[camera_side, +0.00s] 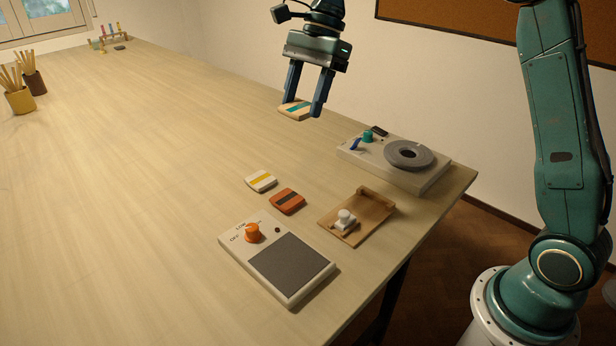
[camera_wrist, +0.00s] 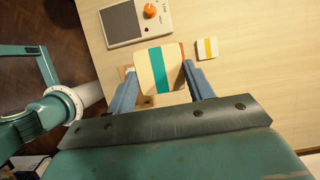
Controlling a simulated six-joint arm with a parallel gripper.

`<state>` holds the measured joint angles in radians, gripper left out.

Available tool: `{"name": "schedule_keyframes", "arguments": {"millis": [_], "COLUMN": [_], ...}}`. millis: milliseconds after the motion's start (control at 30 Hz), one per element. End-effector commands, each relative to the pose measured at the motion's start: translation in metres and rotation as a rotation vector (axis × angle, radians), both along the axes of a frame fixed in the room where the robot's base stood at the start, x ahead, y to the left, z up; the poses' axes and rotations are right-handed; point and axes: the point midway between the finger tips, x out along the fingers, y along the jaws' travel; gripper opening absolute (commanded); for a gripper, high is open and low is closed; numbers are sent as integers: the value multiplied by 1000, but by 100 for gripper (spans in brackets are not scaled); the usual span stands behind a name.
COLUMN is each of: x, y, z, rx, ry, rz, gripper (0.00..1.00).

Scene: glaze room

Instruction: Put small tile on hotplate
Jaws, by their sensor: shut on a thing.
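My gripper (camera_side: 302,113) is shut on a cream tile with a teal stripe (camera_side: 292,108), above the table near its far edge. In the wrist view the tile (camera_wrist: 160,68) sits between my two fingers. The hotplate (camera_side: 293,262), a pale box with an orange knob and a dark grey square plate, lies at the front of the table, apart from my gripper. Its plate is bare; it also shows in the wrist view (camera_wrist: 122,20). A cream tile with a yellow stripe (camera_side: 261,180) and an orange tile with a dark stripe (camera_side: 287,200) lie behind the hotplate.
A grey device with a round disc (camera_side: 410,155) stands at the right edge. A wooden tray (camera_side: 375,206) holding a white knobbed object (camera_side: 345,220) lies between it and the hotplate. Pots of sticks (camera_side: 20,100) stand far left. The middle and left table are clear.

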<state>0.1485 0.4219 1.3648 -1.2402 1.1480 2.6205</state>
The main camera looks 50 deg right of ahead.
Motion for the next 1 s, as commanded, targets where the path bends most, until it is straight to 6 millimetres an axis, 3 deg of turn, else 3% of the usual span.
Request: {"name": "schedule_keyframes", "arguments": {"millis": [200,500,700,1000], "x": [-34,-84,-102,-106], "y": [62,117,131,134], "z": [9,12,11,9], "rx": [2,-6,-13,-13], "ry": [0,-3,-8,-8], "rz": [8,5,3,1], "gripper": [28,28,28,28]}}
